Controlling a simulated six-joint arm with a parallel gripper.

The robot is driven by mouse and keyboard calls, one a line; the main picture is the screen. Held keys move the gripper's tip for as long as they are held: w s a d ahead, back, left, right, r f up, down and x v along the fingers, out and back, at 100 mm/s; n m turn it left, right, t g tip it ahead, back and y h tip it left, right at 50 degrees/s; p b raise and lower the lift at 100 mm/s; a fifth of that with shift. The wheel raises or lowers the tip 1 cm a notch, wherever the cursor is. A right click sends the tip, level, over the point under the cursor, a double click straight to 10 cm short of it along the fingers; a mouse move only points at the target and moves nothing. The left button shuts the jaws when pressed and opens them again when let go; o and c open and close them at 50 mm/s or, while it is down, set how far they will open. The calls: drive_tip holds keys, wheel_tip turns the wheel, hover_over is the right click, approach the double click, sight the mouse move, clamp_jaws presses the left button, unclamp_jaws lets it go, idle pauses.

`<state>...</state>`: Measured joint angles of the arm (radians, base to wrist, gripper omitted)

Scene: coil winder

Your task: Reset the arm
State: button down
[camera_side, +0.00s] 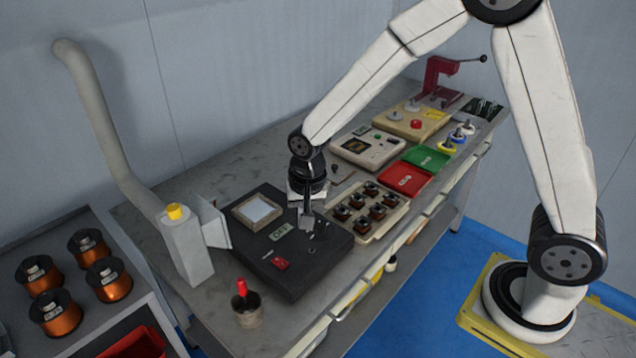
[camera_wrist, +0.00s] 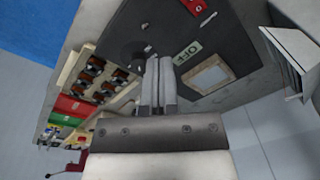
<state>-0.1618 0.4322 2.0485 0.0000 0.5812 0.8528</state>
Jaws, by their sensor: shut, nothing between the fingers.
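My gripper (camera_side: 306,213) hangs over the right part of the black winder box (camera_side: 285,282) in the side view, pointing down. In the wrist view my gripper (camera_wrist: 158,62) shows its two grey fingers together, with nothing between them. The black box (camera_wrist: 225,62) lies beyond the fingers there. On the box are a framed light panel (camera_side: 257,211), an OFF label (camera_side: 279,231) and a red switch (camera_side: 281,264). Whether the fingertips touch the box, I cannot tell.
A tray of small coils (camera_side: 352,228) stands right of the box. Beyond it are a red tray (camera_side: 404,180), a green tray (camera_side: 426,158) and a meter (camera_side: 366,147). A cup with a red-handled tool (camera_side: 246,308) stands near the front. Copper spools (camera_side: 62,312) are at left.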

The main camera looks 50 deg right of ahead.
drive_tip(key=s+d+r+n, duration=0.1)
drive_tip(key=s+d+n, duration=0.2)
drive_tip(key=s, duration=0.3)
drive_tip(key=s+d+r+n+t, duration=0.1)
drive_tip(key=s+d+n, duration=0.2)
drive_tip(key=s+n, duration=0.2)
drive_tip(key=shift+s+d+r+t, duration=0.25)
drive_tip(key=shift+s+r+t, duration=0.1)
drive_tip(key=shift+s, duration=0.15)
idle(0.3)
